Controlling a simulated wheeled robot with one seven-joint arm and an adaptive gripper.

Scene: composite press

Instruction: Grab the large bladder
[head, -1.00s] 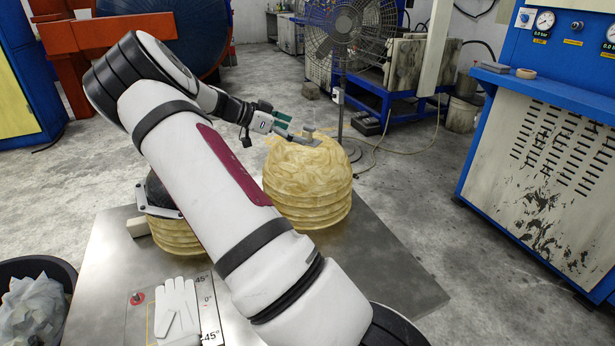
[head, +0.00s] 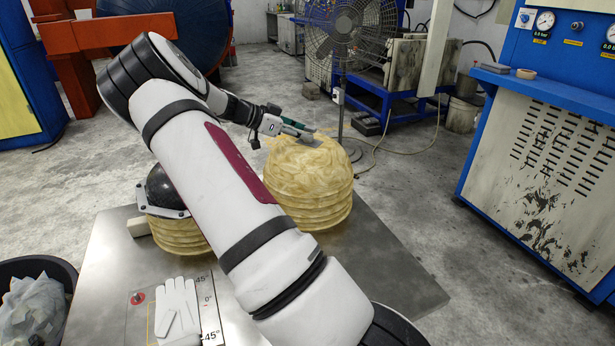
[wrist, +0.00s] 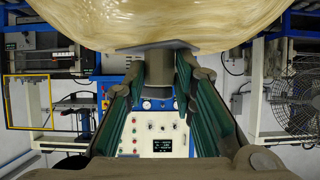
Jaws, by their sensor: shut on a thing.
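The large bladder (head: 312,185), pale yellow with a swirled dome and ribbed lower rings, stands upright on the metal table (head: 390,265). My gripper (head: 300,136) is at the top of this dome. In the wrist view its green-padded fingers (wrist: 162,68) are shut on the short grey stem (wrist: 158,60) of the bladder's grey top plate.
White gloves (head: 177,308) lie on the table's front left, by an angle-marked plate. A black bin (head: 30,275) stands left. The blue press cabinet (head: 545,170) is at right. A standing fan (head: 345,40) is behind the bladder. Floor right of the table is clear.

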